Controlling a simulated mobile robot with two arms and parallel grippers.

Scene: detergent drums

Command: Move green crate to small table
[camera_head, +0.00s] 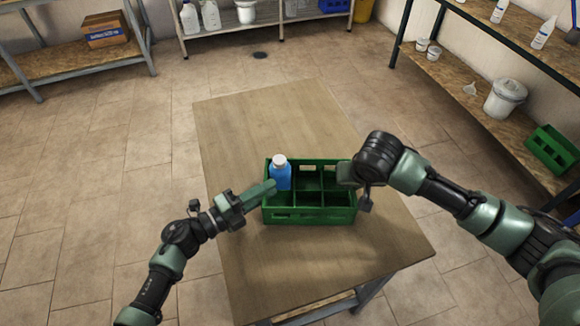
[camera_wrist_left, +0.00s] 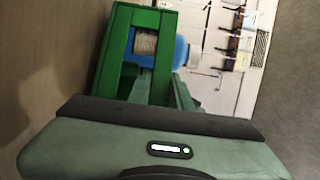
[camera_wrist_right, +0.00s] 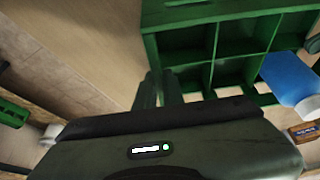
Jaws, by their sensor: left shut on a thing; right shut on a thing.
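The green crate (camera_head: 310,215) stands on the wooden table (camera_head: 240,120) and is divided into several compartments. A blue bottle with a white cap (camera_head: 281,175) stands upright in its back-left compartment. My left gripper (camera_head: 268,190) is shut on the crate's left end; the left wrist view shows its fingers at the crate wall (camera_wrist_left: 122,65), with the bottle behind. My right gripper (camera_head: 346,175) is at the crate's right end. The right wrist view shows its fingers (camera_wrist_right: 160,90) shut at the crate's rim (camera_wrist_right: 205,14). The other visible compartments look empty.
Shelves line the room: one at left with a cardboard box (camera_head: 105,30), one at the back with white containers, and one at right with a white bucket (camera_head: 505,98) and another green crate (camera_head: 552,148). Open tiled floor lies left of the table.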

